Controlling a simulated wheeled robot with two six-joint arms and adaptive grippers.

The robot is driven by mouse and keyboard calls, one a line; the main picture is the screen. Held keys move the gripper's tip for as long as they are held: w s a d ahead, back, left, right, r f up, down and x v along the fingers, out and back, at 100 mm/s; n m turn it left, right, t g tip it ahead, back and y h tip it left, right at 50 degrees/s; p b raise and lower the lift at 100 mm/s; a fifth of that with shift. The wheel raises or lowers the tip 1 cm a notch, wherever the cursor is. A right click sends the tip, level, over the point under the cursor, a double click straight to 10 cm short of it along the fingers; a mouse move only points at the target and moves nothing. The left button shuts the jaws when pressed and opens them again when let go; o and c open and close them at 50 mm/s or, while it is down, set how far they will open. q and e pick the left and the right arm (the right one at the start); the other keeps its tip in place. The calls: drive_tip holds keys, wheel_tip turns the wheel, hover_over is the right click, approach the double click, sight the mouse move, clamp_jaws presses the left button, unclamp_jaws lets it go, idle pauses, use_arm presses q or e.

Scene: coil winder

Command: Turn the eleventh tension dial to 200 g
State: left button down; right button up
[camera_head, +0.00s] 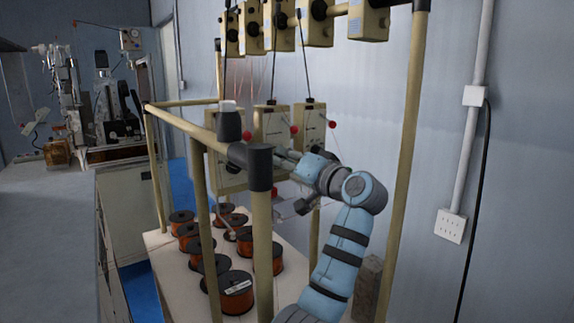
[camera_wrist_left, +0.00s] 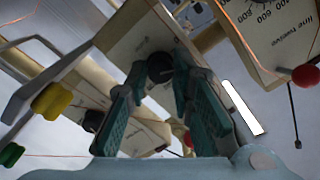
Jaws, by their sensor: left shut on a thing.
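In the left wrist view, a black round dial knob (camera_wrist_left: 160,68) sits on a beige tension box (camera_wrist_left: 132,42), between the tips of my left gripper (camera_wrist_left: 160,82). The gripper is shut on this knob. Its number and setting cannot be read here. A neighbouring box (camera_wrist_left: 268,35) at the right reads "line twelve" and shows part of a scale. In the head view, my left gripper (camera_head: 285,158) reaches in at the lower row of tension boxes (camera_head: 309,125). Its tips are partly hidden by the frame's black corner joint. My right gripper is out of view.
A beige tube frame (camera_head: 412,160) with a black corner joint (camera_head: 259,168) stands close around my left arm. Several copper wire spools (camera_head: 235,290) stand on the shelf below. An upper row of boxes (camera_head: 314,25) hangs above.

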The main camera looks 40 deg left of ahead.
use_arm(q)
drive_tip(key=shift+r, duration=0.25)
drive_tip(key=c, duration=1.7)
unclamp_jaws()
drive_tip(key=shift+o, duration=1.7)
drive_tip(key=shift+a+f, duration=0.15)
drive_tip(key=shift+f, duration=0.05)
drive_tip(key=v, duration=1.2)
